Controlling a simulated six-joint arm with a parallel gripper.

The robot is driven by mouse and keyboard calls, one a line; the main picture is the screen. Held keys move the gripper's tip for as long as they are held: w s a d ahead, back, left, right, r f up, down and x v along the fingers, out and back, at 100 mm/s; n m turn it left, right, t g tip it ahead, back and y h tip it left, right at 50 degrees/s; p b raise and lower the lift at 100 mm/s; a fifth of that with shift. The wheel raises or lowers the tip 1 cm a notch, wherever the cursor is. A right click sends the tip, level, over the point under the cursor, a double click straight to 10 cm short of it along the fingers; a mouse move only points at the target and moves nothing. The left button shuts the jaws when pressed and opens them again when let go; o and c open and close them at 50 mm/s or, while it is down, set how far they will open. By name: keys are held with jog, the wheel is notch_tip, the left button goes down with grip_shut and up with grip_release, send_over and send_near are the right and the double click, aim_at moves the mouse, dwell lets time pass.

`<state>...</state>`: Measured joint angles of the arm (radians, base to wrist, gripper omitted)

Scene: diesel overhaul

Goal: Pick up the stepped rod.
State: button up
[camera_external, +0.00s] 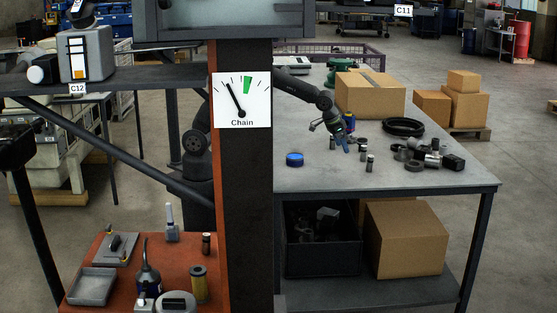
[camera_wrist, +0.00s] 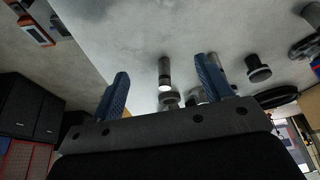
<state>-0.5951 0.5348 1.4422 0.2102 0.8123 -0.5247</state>
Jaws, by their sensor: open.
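My gripper (camera_external: 343,146) is open above the grey workbench (camera_external: 310,178), with its blue fingers pointing down. In the wrist view its two blue fingers (camera_wrist: 163,70) stand wide apart with nothing clamped between them. A slim dark-grey cylindrical part (camera_wrist: 164,72) with a bright end shows in the gap between the fingers; it may be the stepped rod. In the external view, small upright cylinders stand near the gripper: one to its left (camera_external: 332,143) and one to its right (camera_external: 370,163). I cannot tell which is the stepped rod.
A blue round item (camera_external: 294,159) lies left of the gripper. A black ring (camera_external: 403,127) and a cluster of dark metal parts (camera_external: 432,158) lie to the right. A cardboard box (camera_external: 370,95) stands behind. The bench front is clear.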

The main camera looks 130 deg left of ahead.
jog(key=shift+a, duration=0.1)
jog(key=n+g, duration=0.2)
jog(key=n, duration=0.5)
send_near(362, 139)
jog(key=x, duration=0.4)
jog(key=w+x, duration=0.1)
jog(key=x, duration=0.1)
jog(key=shift+d+f, duration=0.25)
jog(key=shift+s+x, duration=0.2)
jog(key=shift+x, duration=1.1)
jog(key=shift+s+x, duration=0.2)
jog(key=shift+x, duration=1.15)
jog(key=shift+r, duration=0.15)
grip_shut()
